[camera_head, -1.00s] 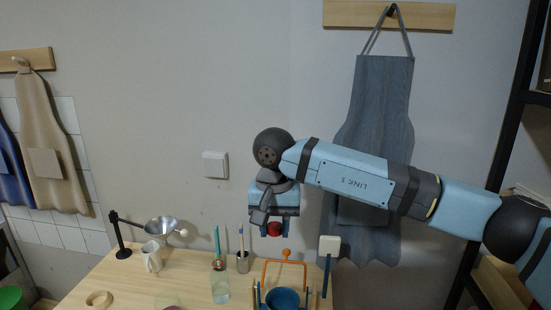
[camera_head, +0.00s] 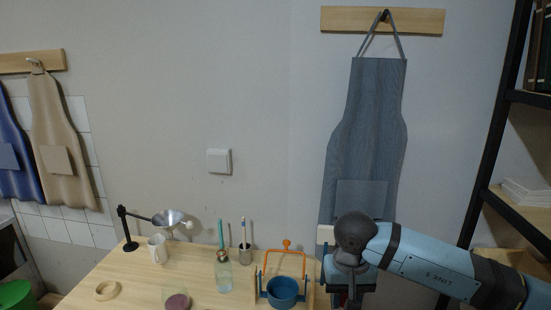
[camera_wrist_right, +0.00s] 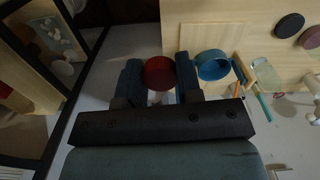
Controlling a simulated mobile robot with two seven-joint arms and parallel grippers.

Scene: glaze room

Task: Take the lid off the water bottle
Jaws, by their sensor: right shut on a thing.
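My right gripper (camera_wrist_right: 159,82) is shut on a round red lid (camera_wrist_right: 159,73), which sits between its two dark fingers in the right wrist view. In the head view the right gripper (camera_head: 347,297) is low at the right end of the table, and the lid is hidden there. I cannot make out a water bottle under the lid; the gripper body covers that part of the right wrist view. My left gripper is in neither view.
A dark shelf stands right.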

